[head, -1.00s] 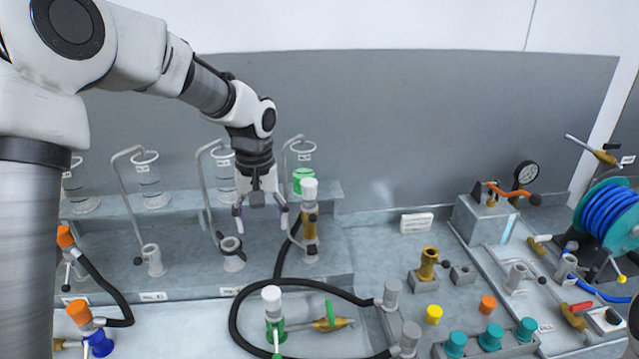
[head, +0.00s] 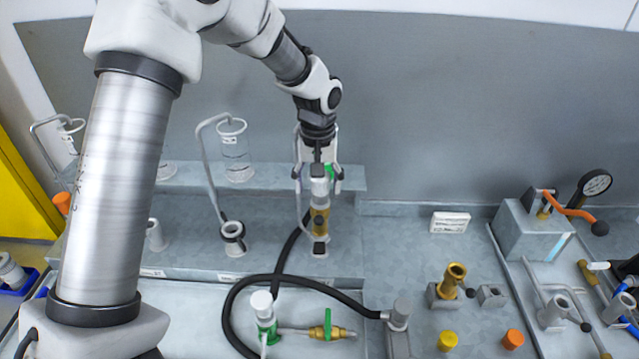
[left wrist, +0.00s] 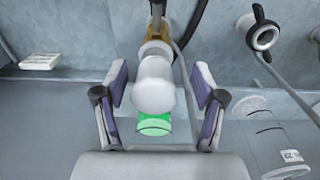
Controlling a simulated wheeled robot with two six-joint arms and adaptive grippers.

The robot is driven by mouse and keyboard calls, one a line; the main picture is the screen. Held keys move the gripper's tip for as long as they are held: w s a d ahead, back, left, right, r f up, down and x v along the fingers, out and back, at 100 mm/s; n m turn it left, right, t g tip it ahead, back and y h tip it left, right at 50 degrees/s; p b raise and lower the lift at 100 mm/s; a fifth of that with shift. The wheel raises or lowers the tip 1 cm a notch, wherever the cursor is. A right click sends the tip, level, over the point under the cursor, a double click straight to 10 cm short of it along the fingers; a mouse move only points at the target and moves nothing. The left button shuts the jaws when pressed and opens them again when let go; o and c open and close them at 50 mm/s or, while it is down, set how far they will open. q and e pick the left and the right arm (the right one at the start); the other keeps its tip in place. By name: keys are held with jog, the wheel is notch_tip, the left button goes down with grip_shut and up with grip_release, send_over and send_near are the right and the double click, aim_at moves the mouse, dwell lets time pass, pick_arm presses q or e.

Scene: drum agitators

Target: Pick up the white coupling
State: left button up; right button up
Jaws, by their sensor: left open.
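A white coupling (head: 320,186) sits upright on a brass fitting (head: 320,218) on the raised grey shelf; it also shows in the left wrist view (left wrist: 155,85). My left gripper (head: 318,172) is open above it, its purple-padded fingers on either side. In the left wrist view the coupling lies between the two fingers (left wrist: 160,90), with a gap at each side. A second white piece (head: 262,302) tops a green fitting lower on the bench. My right gripper is out of view.
A black hose (head: 292,279) loops across the bench below the shelf. A glass cylinder (head: 234,150) and a bent grey pipe stand left of the gripper. A small white sign (head: 450,222) and a brass fitting (head: 452,283) are at the right.

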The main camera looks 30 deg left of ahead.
aim_at(321, 190)
pick_arm(q)
jog(key=f, duration=0.1)
jog(key=w+f, duration=0.1)
jog(key=f, duration=0.1)
jog(key=shift+w, duration=0.2)
jog(key=shift+w+f, duration=0.1)
jog(key=shift+w, duration=0.1)
jog(key=shift+s, duration=0.1)
jog(key=shift+s+r, duration=0.25)
jog(key=c, duration=0.4)
jog(key=shift+s+r, duration=0.1)
jog(key=shift+s, duration=0.1)
jog(key=c, duration=0.6)
grip_shut()
jog(key=shift+w, duration=0.1)
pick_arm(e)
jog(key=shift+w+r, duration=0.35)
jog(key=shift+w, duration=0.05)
